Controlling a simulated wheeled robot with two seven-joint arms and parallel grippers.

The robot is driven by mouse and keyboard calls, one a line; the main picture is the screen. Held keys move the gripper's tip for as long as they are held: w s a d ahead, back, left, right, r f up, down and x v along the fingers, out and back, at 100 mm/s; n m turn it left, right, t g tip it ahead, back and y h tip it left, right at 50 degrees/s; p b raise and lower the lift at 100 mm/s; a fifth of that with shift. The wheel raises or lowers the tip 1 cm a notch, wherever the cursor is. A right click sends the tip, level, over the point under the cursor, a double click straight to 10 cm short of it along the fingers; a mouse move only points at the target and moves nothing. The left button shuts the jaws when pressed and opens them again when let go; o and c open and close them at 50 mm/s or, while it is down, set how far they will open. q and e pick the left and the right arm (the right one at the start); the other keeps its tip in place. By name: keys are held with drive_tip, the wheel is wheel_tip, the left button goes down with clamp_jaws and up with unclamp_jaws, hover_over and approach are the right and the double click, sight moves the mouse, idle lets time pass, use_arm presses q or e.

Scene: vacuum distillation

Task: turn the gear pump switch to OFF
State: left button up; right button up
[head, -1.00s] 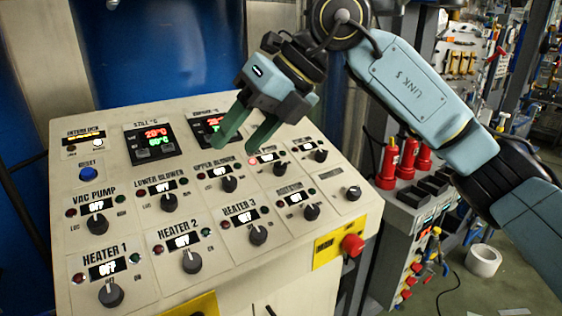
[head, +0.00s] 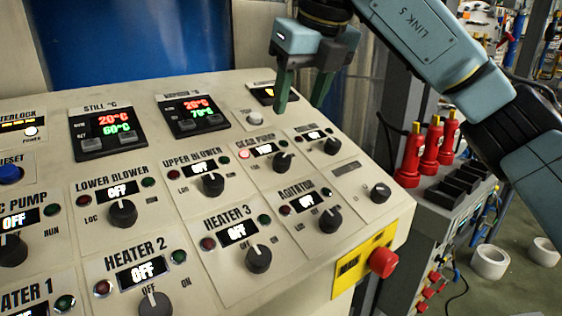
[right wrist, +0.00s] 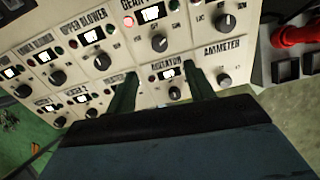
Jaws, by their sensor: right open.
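The gear pump switch (head: 283,162) is a black round knob on the sloped control panel, under the "GEAR PUMP" label. Its display (head: 263,150) is lit, but its text is too small to read surely. The lamp (head: 244,154) left of it glows red. The knob also shows in the right wrist view (right wrist: 159,43), beyond the fingertips. My right gripper (head: 300,102) is open and empty, its two green fingers pointing down above the panel's upper right part, apart from the knob. The fingers also show in the right wrist view (right wrist: 160,70). My left gripper is out of view.
Neighbouring knobs are the upper blower (head: 212,185), agitator (head: 330,219) and heater 3 (head: 258,259), each with a display. A red emergency button (head: 383,263) juts from a yellow plate at the right edge. Red bottle-like objects (head: 410,155) stand right of the panel.

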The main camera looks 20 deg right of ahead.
sight(283, 158)
drive_tip(key=x, duration=1.2)
drive_tip(key=shift+a+f, duration=0.1)
drive_tip(key=shift+f, duration=0.15)
